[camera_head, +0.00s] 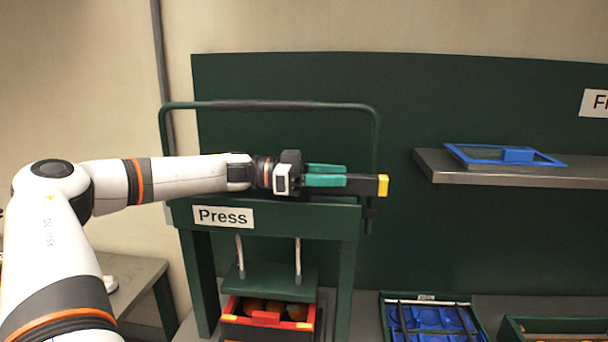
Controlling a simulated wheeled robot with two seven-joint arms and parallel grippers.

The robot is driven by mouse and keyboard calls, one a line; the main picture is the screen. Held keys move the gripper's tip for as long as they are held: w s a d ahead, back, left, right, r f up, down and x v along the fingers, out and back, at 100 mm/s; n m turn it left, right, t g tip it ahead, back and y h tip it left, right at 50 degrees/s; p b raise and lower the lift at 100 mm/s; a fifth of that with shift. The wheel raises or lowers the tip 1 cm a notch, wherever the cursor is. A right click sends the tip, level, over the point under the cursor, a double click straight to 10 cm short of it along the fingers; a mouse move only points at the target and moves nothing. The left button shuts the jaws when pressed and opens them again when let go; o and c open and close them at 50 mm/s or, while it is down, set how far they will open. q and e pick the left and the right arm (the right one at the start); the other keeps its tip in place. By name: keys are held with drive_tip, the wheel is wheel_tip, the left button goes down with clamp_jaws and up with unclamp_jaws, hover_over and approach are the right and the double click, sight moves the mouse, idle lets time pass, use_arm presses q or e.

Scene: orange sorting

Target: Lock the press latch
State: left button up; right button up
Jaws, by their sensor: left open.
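The green press (283,220), with a "Press" label, stands left of centre. Its U-shaped handle bar (268,105) rises upright above the frame. The latch (365,185), a dark bar with a yellow tip, lies level at the frame's upper right corner. My left gripper (346,176), with green fingers, is open and points right along the top of the press. Its fingertips are at the dark bar; I cannot tell whether they touch it. My right gripper is not in view.
A red crate (266,328) holding dark round fruit sits under the press plate (270,282). A blue-lined tray (425,318) and a green box (550,325) stand to the right. A grey shelf (520,176) carries a blue-framed panel (500,155).

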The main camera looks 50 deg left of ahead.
use_arm(q)
drive_tip(key=b+v, duration=0.3)
drive_tip(key=v, duration=0.7)
drive_tip(key=shift+f, duration=0.1)
drive_tip(key=shift+s+a+b, duration=0.35)
drive_tip(key=shift+s+a, duration=0.05)
drive_tip(key=shift+a, duration=0.05)
drive_tip(key=shift+d, duration=0.1)
